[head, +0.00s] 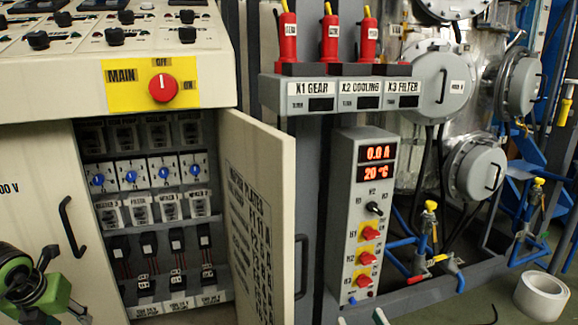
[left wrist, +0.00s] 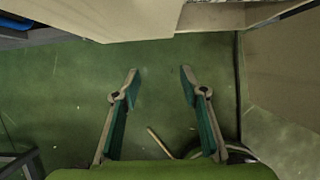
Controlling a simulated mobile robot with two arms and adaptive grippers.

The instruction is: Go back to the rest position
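My left gripper (left wrist: 160,78) is open in the left wrist view, its two fingers well apart with nothing between them. It hangs over the green floor, in front of the cabinet's lower edge. In the head view, part of my green and black left arm shows at the bottom left, in front of the cabinet. My right gripper (head: 361,318) shows only as two pale fingertips at the bottom edge of the head view, apart and with nothing visible between them. The rest of it is out of frame.
The cabinet door (head: 265,215) stands open, beside breakers and blue-knobbed switches. A red main switch (head: 162,88) sits above. A grey control box (head: 360,225) reads 0.0 A and 20 °C. Valves and blue pipes (head: 430,245) stand right. A white roll (head: 541,296) lies on the floor.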

